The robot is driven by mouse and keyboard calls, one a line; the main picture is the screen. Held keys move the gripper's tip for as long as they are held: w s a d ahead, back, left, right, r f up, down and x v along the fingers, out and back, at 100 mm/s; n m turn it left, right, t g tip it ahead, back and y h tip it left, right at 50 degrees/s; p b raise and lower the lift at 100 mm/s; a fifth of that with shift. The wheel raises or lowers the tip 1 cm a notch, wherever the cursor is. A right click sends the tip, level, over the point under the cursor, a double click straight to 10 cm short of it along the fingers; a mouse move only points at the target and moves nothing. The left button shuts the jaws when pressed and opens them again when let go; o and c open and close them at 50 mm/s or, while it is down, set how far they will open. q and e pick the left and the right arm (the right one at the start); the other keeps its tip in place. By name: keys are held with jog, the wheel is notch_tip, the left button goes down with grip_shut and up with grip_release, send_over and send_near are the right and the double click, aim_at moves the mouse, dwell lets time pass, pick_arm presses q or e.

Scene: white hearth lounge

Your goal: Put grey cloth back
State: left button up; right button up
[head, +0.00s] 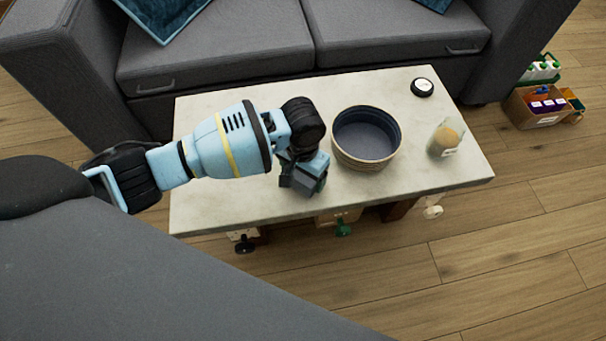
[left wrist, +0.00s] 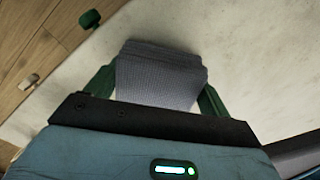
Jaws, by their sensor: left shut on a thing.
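The grey cloth (left wrist: 160,78) is a folded, ribbed piece between the green fingers of my left gripper in the left wrist view. My left gripper (head: 304,182) is shut on it, over the front part of the pale stone-topped table (head: 225,213), left of the round basket. In the head view the cloth is hard to tell apart from the dark gripper parts. Whether it touches the tabletop is unclear. My right gripper is not in view.
A round woven basket (head: 366,160) with a dark lining stands on the table. A jar (head: 446,139) and a small white-topped disc (head: 423,87) are to its right. Drawer knobs, one green (head: 343,229), line the front. A grey sofa (head: 230,50) stands behind.

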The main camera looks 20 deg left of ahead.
pick_arm(q)
jog(key=shift+f, duration=0.5)
jog(key=shift+r, duration=0.15)
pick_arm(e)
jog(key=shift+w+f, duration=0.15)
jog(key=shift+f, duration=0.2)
pick_arm(q)
jog(key=o, duration=0.6)
jog(key=shift+f, duration=0.2)
jog(key=shift+o, duration=1.4)
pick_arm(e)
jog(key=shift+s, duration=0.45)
